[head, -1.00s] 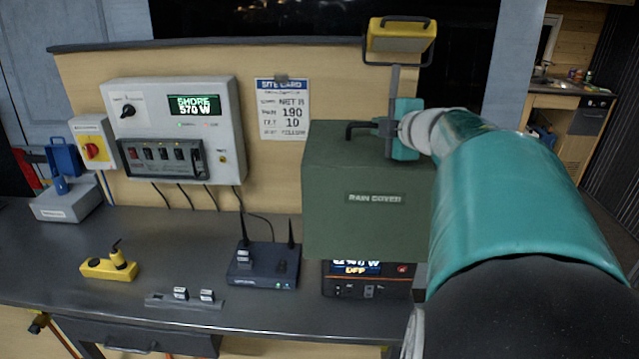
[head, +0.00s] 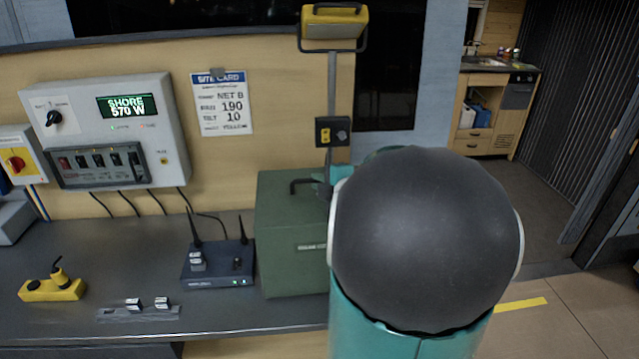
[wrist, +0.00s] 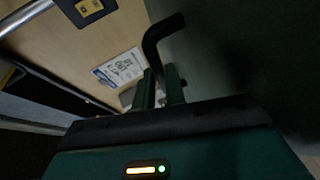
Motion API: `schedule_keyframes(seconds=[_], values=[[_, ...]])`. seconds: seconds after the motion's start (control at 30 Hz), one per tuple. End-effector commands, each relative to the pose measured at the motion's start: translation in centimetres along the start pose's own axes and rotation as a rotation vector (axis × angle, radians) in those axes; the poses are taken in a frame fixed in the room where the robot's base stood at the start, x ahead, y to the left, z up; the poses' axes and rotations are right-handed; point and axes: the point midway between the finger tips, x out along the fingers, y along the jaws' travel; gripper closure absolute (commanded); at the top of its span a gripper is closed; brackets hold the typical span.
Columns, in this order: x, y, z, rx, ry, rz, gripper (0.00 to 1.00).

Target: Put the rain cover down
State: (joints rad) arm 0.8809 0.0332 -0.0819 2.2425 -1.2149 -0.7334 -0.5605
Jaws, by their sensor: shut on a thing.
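The rain cover (head: 292,255) is a dark green box with a black handle on top. In the head view it is low at the right part of the counter, upright, its lower edge at or just above the countertop; I cannot tell if it touches. My gripper (head: 326,190) is shut on the handle, partly hidden behind my arm. In the wrist view, the fingers of my gripper (wrist: 161,90) close on the black handle (wrist: 158,40), with the dark side of the cover (wrist: 235,60) at right. Whatever is under or behind the cover is hidden.
A router (head: 217,262) with antennas stands just left of the cover. A yellow device (head: 52,289) and a grey strip (head: 138,312) lie further left on the counter (head: 250,322). A mast with a yellow lamp (head: 333,24) rises behind the cover. Floor shows at right.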

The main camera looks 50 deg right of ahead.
Motion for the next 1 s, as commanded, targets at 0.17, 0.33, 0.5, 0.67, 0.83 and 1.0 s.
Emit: schedule_keyframes(seconds=[0.17, 0.33, 0.5, 0.67, 0.83, 1.0], values=[[0.1, -0.1, 0.0, -0.002, 0.000, 0.004, 1.00], [0.1, -0.3, 0.0, -0.001, 0.001, 0.003, 1.00], [0.3, -0.7, 0.1, -0.001, 0.001, 0.003, 1.00], [0.4, -1.1, 0.1, -0.001, 0.001, 0.003, 1.00], [0.4, -1.1, 0.1, -0.001, 0.000, 0.001, 0.66], [0.4, -1.1, 0.1, -0.001, 0.000, 0.001, 0.66]])
